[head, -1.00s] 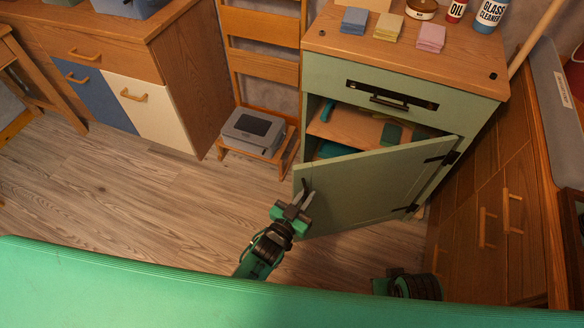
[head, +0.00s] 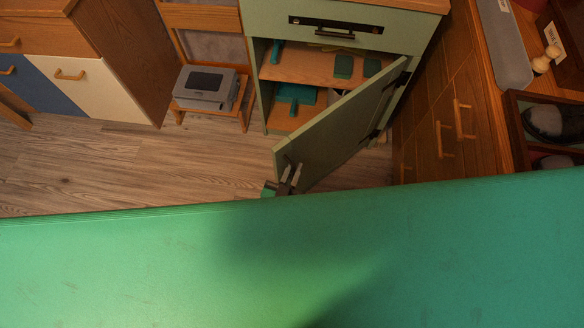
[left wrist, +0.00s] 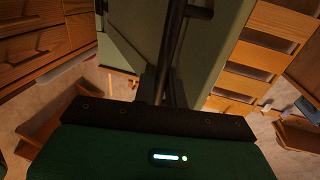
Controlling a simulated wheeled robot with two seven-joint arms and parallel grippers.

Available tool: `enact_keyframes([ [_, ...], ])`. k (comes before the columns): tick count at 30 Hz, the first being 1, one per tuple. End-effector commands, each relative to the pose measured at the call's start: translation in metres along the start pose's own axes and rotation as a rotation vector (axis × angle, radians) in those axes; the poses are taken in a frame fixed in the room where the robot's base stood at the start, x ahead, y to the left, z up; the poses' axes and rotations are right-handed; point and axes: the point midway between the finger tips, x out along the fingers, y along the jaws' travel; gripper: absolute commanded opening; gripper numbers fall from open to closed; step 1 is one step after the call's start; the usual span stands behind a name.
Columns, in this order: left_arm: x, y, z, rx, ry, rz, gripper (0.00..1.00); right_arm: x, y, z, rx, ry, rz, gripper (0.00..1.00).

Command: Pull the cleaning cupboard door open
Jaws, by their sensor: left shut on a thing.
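The pale green cleaning cupboard door (head: 345,125) stands well open, hinged on its right side, with its free edge swung out toward me. My left gripper (head: 291,174) is at the door's outer face near the free edge. In the left wrist view its fingers (left wrist: 161,88) are closed on the dark bar handle (left wrist: 172,42). The door also shows in that view (left wrist: 204,50). The cupboard (head: 258,100) shows its open inside, with wooden shelves (head: 310,68) and teal items (head: 295,93). My right gripper is not in view.
A shut drawer (head: 300,27) sits above the opening. A grey printer (head: 205,86) on a low wooden stool stands to the left. Wooden cabinets (head: 440,120) stand close on the right. Bare floor (head: 120,170) lies to the left of the door.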

Motion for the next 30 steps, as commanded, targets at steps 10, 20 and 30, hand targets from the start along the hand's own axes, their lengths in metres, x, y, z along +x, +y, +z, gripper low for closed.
enact_keyframes([
  [10,0.001,0.000,0.000,0.000,0.001,0.001,0.30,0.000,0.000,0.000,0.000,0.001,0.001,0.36],
  [20,-0.029,0.001,0.001,-0.001,-0.003,0.001,0.30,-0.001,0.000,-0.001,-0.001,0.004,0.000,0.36],
  [30,-0.103,0.001,0.001,-0.001,-0.003,0.002,0.30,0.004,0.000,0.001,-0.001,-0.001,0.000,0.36],
])
